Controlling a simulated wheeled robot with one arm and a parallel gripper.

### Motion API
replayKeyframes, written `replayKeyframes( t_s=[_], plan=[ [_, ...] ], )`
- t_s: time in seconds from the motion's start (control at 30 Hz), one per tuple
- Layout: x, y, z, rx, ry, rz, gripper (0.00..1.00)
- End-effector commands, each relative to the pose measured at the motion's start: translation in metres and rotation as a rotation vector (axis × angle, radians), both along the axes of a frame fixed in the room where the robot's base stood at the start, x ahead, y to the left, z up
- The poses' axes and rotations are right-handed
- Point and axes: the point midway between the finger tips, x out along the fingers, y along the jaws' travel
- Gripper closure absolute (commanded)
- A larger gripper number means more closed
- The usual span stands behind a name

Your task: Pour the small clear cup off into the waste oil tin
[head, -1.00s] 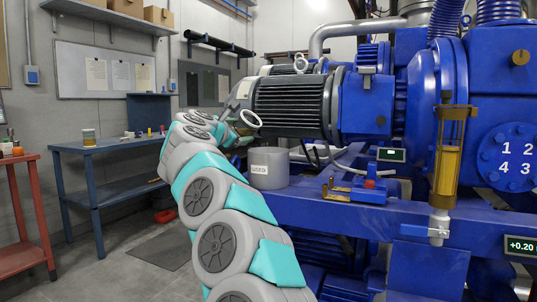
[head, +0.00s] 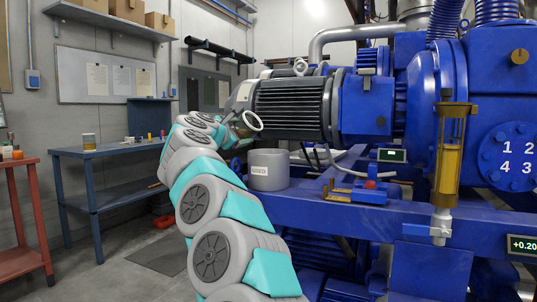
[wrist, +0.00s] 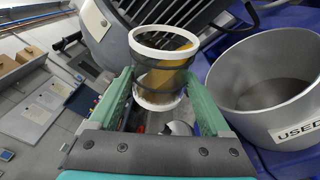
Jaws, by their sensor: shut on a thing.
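The small clear cup (wrist: 157,82) has white bands at both ends and amber liquid inside. My gripper (wrist: 160,75) is shut on it, with a green finger on each side. In the head view the cup (head: 253,121) shows mostly as a tilted white ring in front of the grey motor; my gripper is hard to make out there. The grey waste oil tin (head: 269,170), marked USED, stands upright on the blue frame, below the cup. In the wrist view the tin (wrist: 297,130) is open, to the right of the cup and apart from it.
The finned motor (head: 290,107) is close behind the cup. A brass valve block (head: 355,190) sits right of the tin, and an amber sight glass (head: 450,165) stands further right. A blue bench (head: 110,152) with a jar (head: 89,141) is at the left.

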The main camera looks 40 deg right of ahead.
Motion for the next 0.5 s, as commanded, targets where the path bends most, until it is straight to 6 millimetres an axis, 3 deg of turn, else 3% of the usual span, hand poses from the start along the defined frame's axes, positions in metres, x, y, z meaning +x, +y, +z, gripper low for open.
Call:
replayKeyframes(
  t_s=[0.5],
  plan=[
    [0.0003, 0.0002, 0.0034, 0.025, -0.062, 0.000, 0.91]
  ],
)
